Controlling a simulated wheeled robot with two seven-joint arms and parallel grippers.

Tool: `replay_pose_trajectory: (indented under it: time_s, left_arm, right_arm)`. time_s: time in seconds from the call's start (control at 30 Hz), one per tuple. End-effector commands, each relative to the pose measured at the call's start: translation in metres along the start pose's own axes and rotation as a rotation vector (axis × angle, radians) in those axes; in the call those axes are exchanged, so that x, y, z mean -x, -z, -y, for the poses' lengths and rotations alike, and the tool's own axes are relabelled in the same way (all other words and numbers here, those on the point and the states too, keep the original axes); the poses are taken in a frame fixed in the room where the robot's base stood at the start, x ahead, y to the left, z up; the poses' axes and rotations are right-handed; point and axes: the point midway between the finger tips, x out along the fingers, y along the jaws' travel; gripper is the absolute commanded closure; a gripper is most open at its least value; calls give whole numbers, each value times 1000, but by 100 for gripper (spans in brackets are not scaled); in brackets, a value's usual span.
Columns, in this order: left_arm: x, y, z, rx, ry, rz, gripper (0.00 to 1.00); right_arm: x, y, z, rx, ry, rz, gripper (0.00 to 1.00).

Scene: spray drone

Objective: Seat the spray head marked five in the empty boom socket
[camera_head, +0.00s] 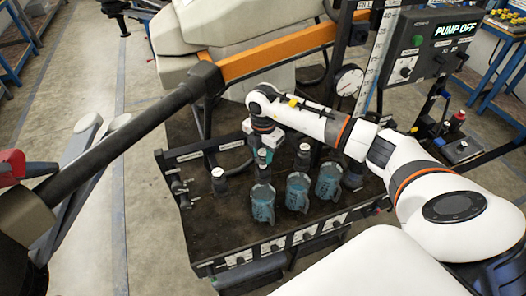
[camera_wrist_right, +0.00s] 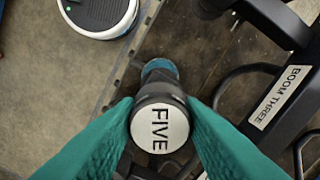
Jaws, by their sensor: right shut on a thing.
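The spray head marked FIVE (camera_wrist_right: 160,128) shows its white round cap between the teal fingers of my right gripper (camera_wrist_right: 160,125), which is shut on it. A blue part (camera_wrist_right: 158,70) shows beside the cap. In the head view, my right gripper (camera_head: 263,152) points down over the dark bench, and the held head is mostly hidden. A label reading BOOM THREE (camera_wrist_right: 279,97) lies on a black bar right of the held head. I cannot make out the empty boom socket. My left gripper is not in view.
Three teal cups (camera_head: 297,190) stand at the bench front. White-capped heads stand left (camera_head: 218,179) and right (camera_head: 305,152) of my gripper. A dark and orange boom (camera_head: 260,58) crosses behind. A gauge (camera_head: 348,80) and a PUMP OFF panel (camera_head: 440,45) stand behind my arm.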

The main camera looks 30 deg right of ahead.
Motion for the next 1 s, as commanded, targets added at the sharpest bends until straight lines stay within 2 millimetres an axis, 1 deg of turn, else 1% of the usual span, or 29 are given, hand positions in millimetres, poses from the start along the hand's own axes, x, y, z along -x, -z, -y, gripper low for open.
replay_pose_trajectory:
  time_s: [1.0]
  left_arm:
    - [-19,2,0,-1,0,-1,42]
  right_arm:
    - [-27,0,0,1,0,0,100]
